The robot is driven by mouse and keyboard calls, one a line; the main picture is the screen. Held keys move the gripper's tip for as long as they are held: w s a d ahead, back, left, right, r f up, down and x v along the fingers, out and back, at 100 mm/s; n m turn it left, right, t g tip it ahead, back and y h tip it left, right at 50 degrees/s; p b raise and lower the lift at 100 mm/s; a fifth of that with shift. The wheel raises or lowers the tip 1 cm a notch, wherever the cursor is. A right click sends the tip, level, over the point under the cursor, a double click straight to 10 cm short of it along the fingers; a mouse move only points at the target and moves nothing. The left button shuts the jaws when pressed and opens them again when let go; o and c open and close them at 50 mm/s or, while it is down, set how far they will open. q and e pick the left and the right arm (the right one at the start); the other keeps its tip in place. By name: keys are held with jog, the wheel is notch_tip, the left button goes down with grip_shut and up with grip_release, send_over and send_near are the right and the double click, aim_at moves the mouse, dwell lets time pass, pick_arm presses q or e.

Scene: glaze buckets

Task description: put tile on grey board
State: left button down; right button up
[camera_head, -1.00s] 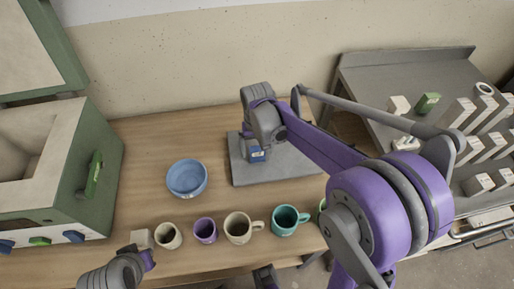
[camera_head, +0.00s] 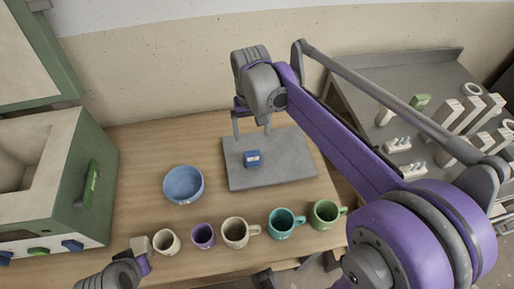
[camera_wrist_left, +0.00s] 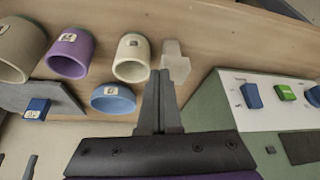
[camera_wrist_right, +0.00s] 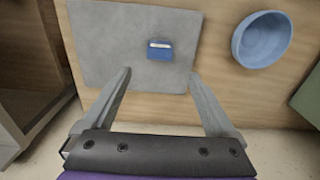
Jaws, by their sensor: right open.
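The blue tile (camera_head: 252,159), with a white label on it, rests on the grey board (camera_head: 290,160) on the wooden table. My right gripper (camera_head: 252,131) is open and empty, just behind the tile and apart from it. In the right wrist view the tile (camera_wrist_right: 160,50) lies on the board (camera_wrist_right: 100,40) beyond the gap between the spread fingers (camera_wrist_right: 160,73). My left gripper (camera_wrist_left: 160,75) is shut with nothing visible between its fingers, at the table's front left. The left wrist view also shows the tile (camera_wrist_left: 37,108) on the board.
A blue bowl (camera_head: 184,184) stands left of the board. A front row holds a small pale block (camera_head: 140,244), a cream cup (camera_head: 166,242), a purple cup (camera_head: 203,236) and several mugs (camera_head: 285,222). A green-and-white kiln (camera_head: 50,190) stands left; a grey side table (camera_head: 440,75) holds blocks.

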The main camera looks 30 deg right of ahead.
jog(key=s+a+f+n+t, duration=0.1)
jog(key=s+f, duration=0.3)
jog(key=s, duration=0.5)
jog(key=s+a+f+n+t, duration=0.1)
jog(key=s+f+t, duration=0.3)
jog(key=s, duration=0.5)
jog(key=shift+a+f+n, duration=0.15)
jog(key=shift+a+n, duration=0.1)
jog(key=shift+n, duration=0.15)
jog(key=r+p, duration=0.2)
jog(key=r, duration=0.1)
jog(key=shift+w, duration=0.35)
